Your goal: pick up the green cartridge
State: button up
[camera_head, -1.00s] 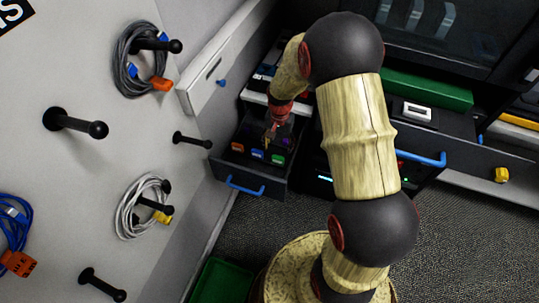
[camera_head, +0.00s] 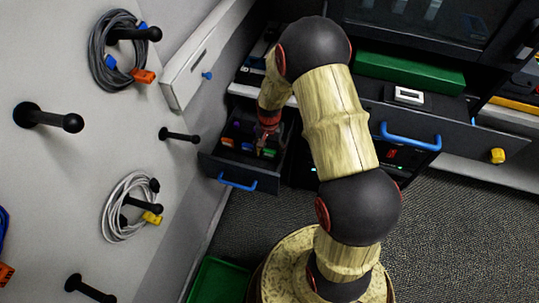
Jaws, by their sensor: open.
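The green cartridge (camera_head: 270,153) lies in an open dark drawer (camera_head: 240,178), at the right end of a front row with a blue cartridge (camera_head: 247,147) and an orange cartridge (camera_head: 228,142). The cartridges are small and partly dark in this view. My gripper (camera_head: 263,149) points down into the drawer, open, with its fingertips close beside the green cartridge, between it and the blue one. I cannot tell whether the fingers touch it or straddle it. Part of the drawer is hidden behind my arm.
A purple item (camera_head: 237,125) sits farther back in the drawer. A second drawer with a blue handle (camera_head: 411,138) stands open at right. A wall panel with black pegs (camera_head: 48,117) and coiled cables (camera_head: 128,205) is at left. A green tray (camera_head: 218,281) stands low in front.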

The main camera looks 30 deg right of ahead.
aim_at(270, 150)
jog(key=shift+c, duration=0.8)
jog(key=c, duration=1)
jog(key=shift+r, duration=0.1)
jog(key=shift+r+p, duration=0.3)
jog(key=shift+r, duration=0.15)
notch_tip(270, 150, up, 2)
jog(key=shift+r+p, duration=0.1)
jog(key=shift+p, duration=0.5)
jog(key=shift+s+a+r+p, duration=0.45)
jog(key=shift+s+r+p, duration=0.8)
jog(key=shift+s+r, duration=1.05)
jog(key=shift+s+a+r+p, duration=0.45)
jog(key=shift+s+r+p, duration=0.85)
jog(key=shift+s+r, duration=0.95)
jog(key=shift+s+a+r+p, duration=0.45)
jog(key=shift+s+r+p, duration=0.8)
jog(key=shift+s+r, duration=1)
